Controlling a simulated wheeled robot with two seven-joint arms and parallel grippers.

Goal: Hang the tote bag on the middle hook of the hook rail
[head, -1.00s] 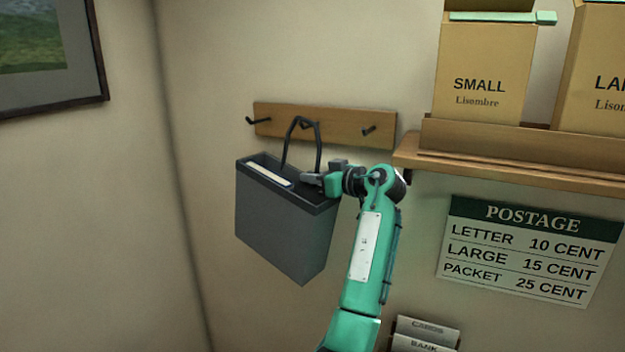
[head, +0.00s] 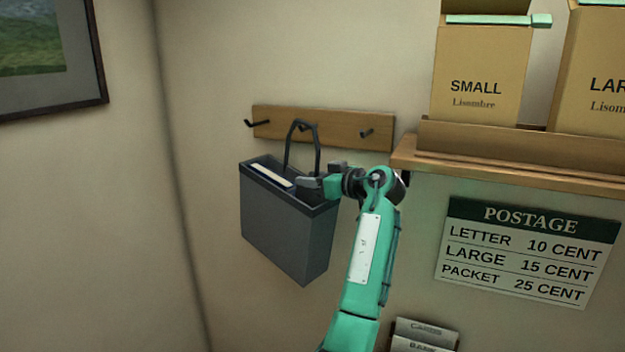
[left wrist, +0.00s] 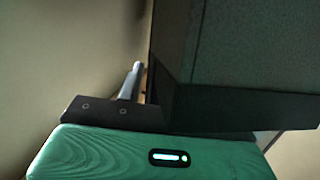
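The grey tote bag (head: 285,238) is upright, a little tilted, in front of the wall in the head view. Its dark handle loop (head: 302,124) reaches up to the middle hook (head: 306,127) of the wooden hook rail (head: 345,130). I cannot tell whether the loop is around the hook or only in front of it. My left gripper (head: 312,184) is at the bag's right upper rim, by the handle's foot; its grip is unclear. In the left wrist view the bag (left wrist: 240,50) fills the right side, close to a dark finger part. My right gripper is not in view.
The rail's left hook (head: 256,124) and right hook (head: 367,133) are empty. A wooden shelf (head: 500,165) with cardboard boxes (head: 482,75) sticks out to the right. A postage sign (head: 528,252) is below it. A framed picture (head: 45,55) hangs at the left.

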